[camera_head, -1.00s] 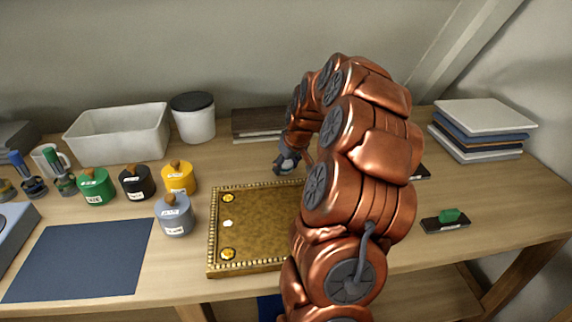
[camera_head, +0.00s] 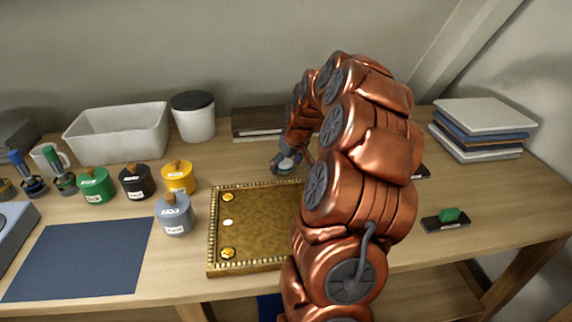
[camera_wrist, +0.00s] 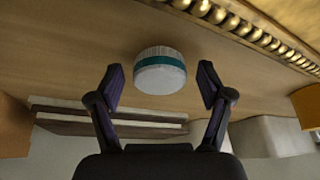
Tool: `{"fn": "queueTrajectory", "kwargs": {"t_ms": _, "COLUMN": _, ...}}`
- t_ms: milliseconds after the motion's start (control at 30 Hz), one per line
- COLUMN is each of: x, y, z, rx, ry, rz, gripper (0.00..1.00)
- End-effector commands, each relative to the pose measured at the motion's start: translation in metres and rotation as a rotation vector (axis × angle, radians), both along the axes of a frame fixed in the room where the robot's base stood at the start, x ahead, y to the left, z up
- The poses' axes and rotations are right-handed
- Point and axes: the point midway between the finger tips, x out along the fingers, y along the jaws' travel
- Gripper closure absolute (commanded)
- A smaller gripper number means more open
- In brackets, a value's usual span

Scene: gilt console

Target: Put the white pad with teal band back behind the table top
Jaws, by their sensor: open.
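The white pad with a teal band (camera_wrist: 160,70) shows in the wrist view as a short ribbed cylinder on the wood table top. My gripper (camera_wrist: 163,80) is open, with one finger on each side of the pad; whether either finger touches it cannot be told, but gaps show on both sides. In the head view my gripper (camera_head: 284,165) is low behind the far edge of the gilt-bordered board (camera_head: 255,235), and the pad is hidden there by my gripper and arm. The wood table top (camera_head: 500,195) runs under everything.
Dark stacked boards (camera_head: 258,122) lie behind my gripper. A white lidded canister (camera_head: 193,120) and a white bin (camera_head: 118,135) stand to the left. Several labelled pots, one yellow (camera_head: 178,178), stand left of the board. A small green-topped block (camera_head: 447,218) sits at right.

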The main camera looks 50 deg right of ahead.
Motion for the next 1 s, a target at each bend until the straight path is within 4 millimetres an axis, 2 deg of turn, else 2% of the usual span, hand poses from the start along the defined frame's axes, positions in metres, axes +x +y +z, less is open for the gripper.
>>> {"fn": "queueTrajectory", "kwargs": {"t_ms": 533, "x": -0.035, "y": 0.006, "z": 0.088, "rx": -0.005, "ry": -0.006, "rz": -0.002, "gripper": 0.21}}
{"fn": "queueTrajectory", "kwargs": {"t_ms": 733, "x": -0.042, "y": 0.008, "z": 0.104, "rx": -0.002, "ry": -0.003, "rz": -0.001, "gripper": 0.21}}
{"fn": "queueTrajectory", "kwargs": {"t_ms": 1000, "x": -0.043, "y": 0.014, "z": 0.107, "rx": 0.001, "ry": 0.001, "rz": 0.006, "gripper": 0.21}}
